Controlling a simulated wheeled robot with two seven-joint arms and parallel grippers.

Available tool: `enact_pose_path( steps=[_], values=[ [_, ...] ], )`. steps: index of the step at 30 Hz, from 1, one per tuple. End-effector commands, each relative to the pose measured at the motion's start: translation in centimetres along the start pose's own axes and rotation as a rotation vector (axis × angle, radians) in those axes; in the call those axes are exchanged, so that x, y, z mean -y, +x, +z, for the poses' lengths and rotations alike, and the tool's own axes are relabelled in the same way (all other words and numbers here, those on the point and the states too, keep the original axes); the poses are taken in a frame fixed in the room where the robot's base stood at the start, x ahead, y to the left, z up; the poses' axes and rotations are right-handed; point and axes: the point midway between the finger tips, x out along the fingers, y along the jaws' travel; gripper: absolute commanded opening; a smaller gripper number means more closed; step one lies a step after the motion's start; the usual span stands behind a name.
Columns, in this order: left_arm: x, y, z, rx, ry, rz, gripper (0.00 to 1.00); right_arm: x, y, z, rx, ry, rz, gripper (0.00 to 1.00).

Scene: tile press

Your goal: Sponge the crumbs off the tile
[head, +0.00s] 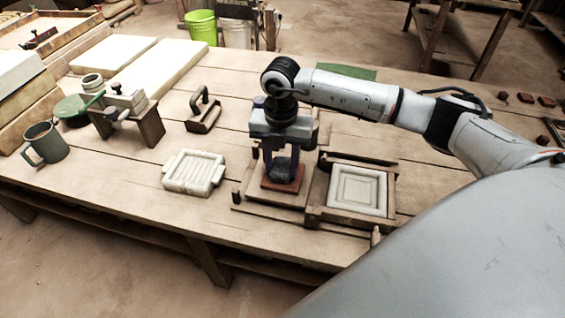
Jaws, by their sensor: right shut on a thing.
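My right gripper (281,164) points down over the press bed, its fingers shut on a dark grey block, which looks like the sponge (280,171). A reddish-brown tile (270,185) lies flat on a wooden board right under it. The block is at or just above the tile's top; I cannot tell whether they touch. The gripper and block hide much of the tile. Crumbs are too small to make out. My left gripper is not in view.
A framed pale mould (358,190) stands close right of the tile. A white ribbed tray (194,173) sits to the left. A handled wooden tool (203,112), a clamp stand (126,115) and a grey-green mug (44,144) stand farther left. The table front at left is clear.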

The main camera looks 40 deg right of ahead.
Motion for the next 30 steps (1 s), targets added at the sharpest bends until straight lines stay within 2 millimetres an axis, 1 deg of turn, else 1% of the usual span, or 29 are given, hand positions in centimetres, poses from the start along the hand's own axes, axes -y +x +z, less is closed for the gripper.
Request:
enact_pose_path(
  steps=[2,5,18,24,27,30],
  values=[
    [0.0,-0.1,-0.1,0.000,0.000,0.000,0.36,0.0,-0.1,-0.2,-0.004,-0.002,-0.001,0.20],
    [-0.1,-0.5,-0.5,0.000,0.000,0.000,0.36,0.0,-0.8,-0.1,-0.003,-0.002,-0.001,0.20],
    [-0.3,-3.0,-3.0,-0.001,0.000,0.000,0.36,0.0,-5.4,0.0,0.000,-0.001,0.000,0.20],
    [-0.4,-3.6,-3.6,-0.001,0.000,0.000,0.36,0.0,-7.2,0.0,0.000,-0.001,0.001,0.20],
    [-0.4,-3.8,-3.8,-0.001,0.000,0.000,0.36,0.0,-7.9,0.0,-0.001,0.000,0.000,0.20],
    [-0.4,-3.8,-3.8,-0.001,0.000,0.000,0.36,0.0,-8.0,0.0,-0.001,0.000,-0.001,0.20]
  ],
)
